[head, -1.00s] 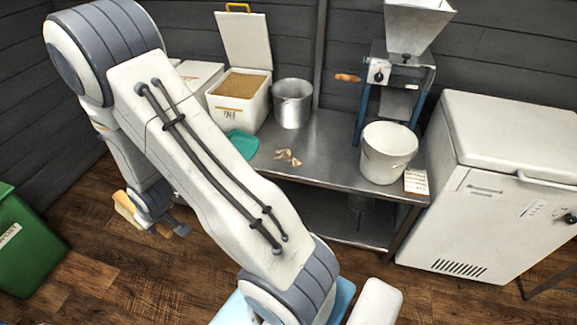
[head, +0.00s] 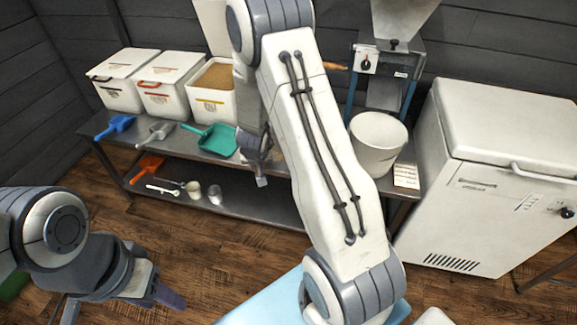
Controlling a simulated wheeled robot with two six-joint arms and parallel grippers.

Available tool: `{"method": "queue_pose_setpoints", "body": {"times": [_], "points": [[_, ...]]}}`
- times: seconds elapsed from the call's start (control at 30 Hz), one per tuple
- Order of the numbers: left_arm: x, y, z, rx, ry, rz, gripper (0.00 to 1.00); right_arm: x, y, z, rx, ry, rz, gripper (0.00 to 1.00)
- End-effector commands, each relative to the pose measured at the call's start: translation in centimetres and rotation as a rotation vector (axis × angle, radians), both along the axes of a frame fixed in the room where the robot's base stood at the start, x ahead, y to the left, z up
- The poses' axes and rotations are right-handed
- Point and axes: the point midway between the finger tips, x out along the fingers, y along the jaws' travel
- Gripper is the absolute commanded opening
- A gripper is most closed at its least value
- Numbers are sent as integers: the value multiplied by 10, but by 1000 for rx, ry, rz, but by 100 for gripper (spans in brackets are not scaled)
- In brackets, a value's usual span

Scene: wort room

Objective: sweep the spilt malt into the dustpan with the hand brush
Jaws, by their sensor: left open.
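The teal dustpan (head: 217,141) lies on the steel table, its handle pointing left. The spilt malt is mostly hidden behind my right arm; a small pale patch shows at the arm's edge. My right gripper (head: 262,178) hangs over the table's front edge, right of the dustpan, largely covered by its own arm. Its jaws cannot be made out, and no hand brush shows clearly. My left gripper (head: 118,300) is low at the left, in front of the table, open with nothing seen between its fingers.
The steel table (head: 270,207) carries white bins (head: 162,85), a blue scoop (head: 116,125), a metal scoop (head: 155,134), a white bucket (head: 377,145) and a mill (head: 385,75). An orange scoop (head: 147,167) lies on the lower shelf. A white chest (head: 490,190) stands right.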

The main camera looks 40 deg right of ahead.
Motion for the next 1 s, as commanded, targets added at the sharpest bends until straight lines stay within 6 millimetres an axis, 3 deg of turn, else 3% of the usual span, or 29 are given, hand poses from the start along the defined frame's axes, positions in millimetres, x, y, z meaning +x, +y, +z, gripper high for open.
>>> {"method": "queue_pose_setpoints", "body": {"times": [0.2, 0.4, 0.67, 1.0], "points": [[0, 0, -17, 0, 0, 0, 50, -3, -56, -22, -8, -9, -281, 0], [0, 0, -23, 0, 0, 0, 50, -11, -83, -33, -13, -12, -446, 0], [0, 0, -33, 0, 0, 0, 50, -13, -88, -43, -13, -13, -474, 0], [0, 0, -70, 0, 0, 0, 50, -13, -87, -75, -13, -13, -473, 0]]}}
